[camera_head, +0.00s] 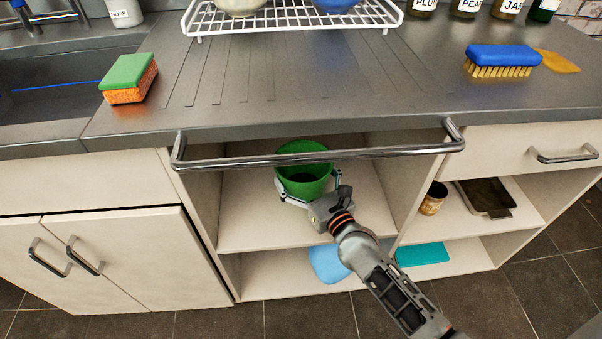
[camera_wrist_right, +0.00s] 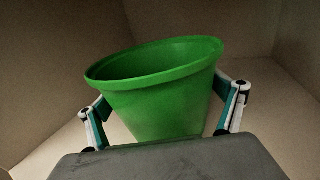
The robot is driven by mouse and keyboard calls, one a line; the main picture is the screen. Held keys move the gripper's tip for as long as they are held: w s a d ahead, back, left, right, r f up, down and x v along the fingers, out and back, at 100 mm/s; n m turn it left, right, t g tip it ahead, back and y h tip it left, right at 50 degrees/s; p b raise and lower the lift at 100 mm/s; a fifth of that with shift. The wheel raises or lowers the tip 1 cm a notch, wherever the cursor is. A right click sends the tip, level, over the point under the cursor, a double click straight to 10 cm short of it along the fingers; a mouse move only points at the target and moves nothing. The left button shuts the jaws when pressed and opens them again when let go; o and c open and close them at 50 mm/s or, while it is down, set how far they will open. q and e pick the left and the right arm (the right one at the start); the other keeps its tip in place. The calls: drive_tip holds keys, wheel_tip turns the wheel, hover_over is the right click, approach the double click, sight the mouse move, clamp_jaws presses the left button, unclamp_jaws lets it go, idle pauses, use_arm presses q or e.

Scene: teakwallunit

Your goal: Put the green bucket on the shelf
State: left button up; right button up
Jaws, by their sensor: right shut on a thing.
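The green bucket (camera_head: 305,182) is inside the middle open compartment below the counter, over the upper shelf (camera_head: 250,225). My right gripper (camera_head: 308,190) reaches in from the front and is shut on the bucket. In the right wrist view the bucket (camera_wrist_right: 160,95) stands between the two fingers of my right gripper (camera_wrist_right: 165,115), tilted a little, with its open rim up. I cannot tell whether its base touches the shelf. My left gripper is not in view.
A metal rail (camera_head: 320,158) runs across the compartment front, just above my right arm. Below lie a blue item (camera_head: 328,263) and a teal item (camera_head: 422,254). A can (camera_head: 433,198) and a dark tray (camera_head: 485,196) are in the right compartment. The shelf beside the bucket is clear.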

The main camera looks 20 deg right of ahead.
sight(316, 188)
drive_tip(key=shift+r, duration=0.2)
drive_tip(key=shift+f, duration=0.3)
drive_tip(key=o, duration=1)
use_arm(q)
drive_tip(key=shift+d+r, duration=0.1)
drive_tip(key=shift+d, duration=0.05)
use_arm(e)
drive_tip(key=shift+o, duration=0.2)
drive_tip(key=shift+r, duration=0.1)
drive_tip(key=shift+r, duration=0.35)
drive_tip(key=s, duration=0.2)
drive_tip(key=s+p, duration=0.1)
drive_tip(key=s, duration=0.1)
drive_tip(key=shift+d, duration=0.2)
drive_tip(key=s, duration=0.4)
drive_tip(key=s+p, duration=0.1)
drive_tip(key=s, duration=0.2)
drive_tip(key=shift+d+f, duration=0.1)
drive_tip(key=shift+d, duration=0.25)
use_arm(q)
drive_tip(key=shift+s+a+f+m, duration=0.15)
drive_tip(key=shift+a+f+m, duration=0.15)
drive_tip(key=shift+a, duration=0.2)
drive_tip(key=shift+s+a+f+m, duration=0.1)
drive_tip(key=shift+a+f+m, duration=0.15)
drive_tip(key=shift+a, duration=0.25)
use_arm(e)
drive_tip(key=shift+s, duration=0.45)
